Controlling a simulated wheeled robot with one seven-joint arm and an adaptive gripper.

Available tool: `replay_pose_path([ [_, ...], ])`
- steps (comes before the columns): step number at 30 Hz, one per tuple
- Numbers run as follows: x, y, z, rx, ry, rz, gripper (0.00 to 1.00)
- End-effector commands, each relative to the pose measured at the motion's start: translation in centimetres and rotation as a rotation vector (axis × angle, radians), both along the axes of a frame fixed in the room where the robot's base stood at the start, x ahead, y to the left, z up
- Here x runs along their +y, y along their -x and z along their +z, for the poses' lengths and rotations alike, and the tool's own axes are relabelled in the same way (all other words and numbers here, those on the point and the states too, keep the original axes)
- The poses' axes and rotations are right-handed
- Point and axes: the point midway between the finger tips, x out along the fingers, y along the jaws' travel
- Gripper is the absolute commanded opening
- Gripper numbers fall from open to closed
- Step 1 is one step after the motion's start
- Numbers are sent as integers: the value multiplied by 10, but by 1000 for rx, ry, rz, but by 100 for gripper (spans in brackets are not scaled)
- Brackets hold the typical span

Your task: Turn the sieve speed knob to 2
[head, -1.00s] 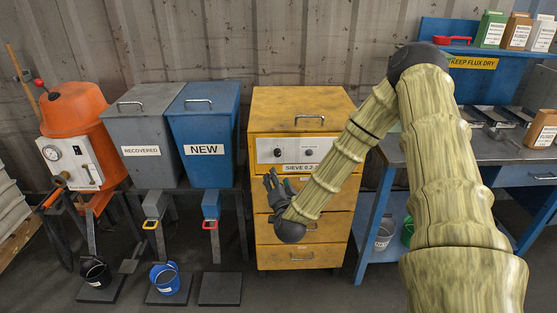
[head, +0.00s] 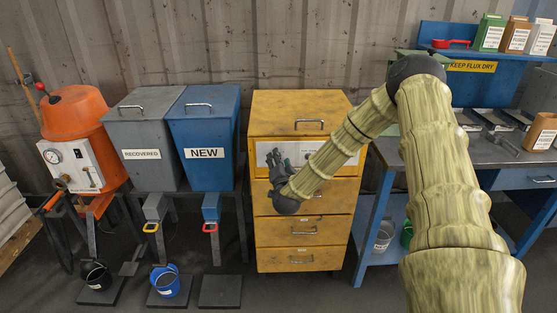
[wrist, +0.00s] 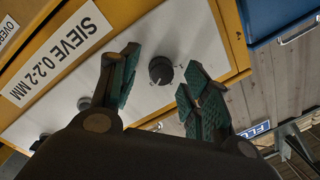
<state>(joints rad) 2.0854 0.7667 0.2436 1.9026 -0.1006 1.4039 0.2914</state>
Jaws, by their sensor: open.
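The yellow sieve cabinet (head: 330,100) has a pale control panel (head: 326,154) on its front. In the wrist view a dark round knob (wrist: 161,70) with a small light pointer mark stands on the panel. I cannot read its scale or setting. A second dark knob (wrist: 84,103) shows farther left, partly behind a finger. My gripper (head: 275,160) is in front of the panel's left part in the head view, hiding the left knob. In the wrist view my open gripper (wrist: 160,84) has one teal-padded finger on each side of the first knob, with gaps. No contact is visible.
The sieve label (wrist: 62,54) is upside down in the wrist view. A blue NEW bin (head: 207,130) stands left of the cabinet, and a blue workbench (head: 367,232) stands to its right. Several drawers with handles lie below the panel.

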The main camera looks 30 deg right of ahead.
Motion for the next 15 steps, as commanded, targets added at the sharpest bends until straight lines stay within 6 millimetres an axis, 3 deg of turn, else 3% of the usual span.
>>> replay_pose_path([
  [12,-4,-6,0,-1,0,-1,47],
  [15,-4,-6,0,-1,0,-1,31],
])
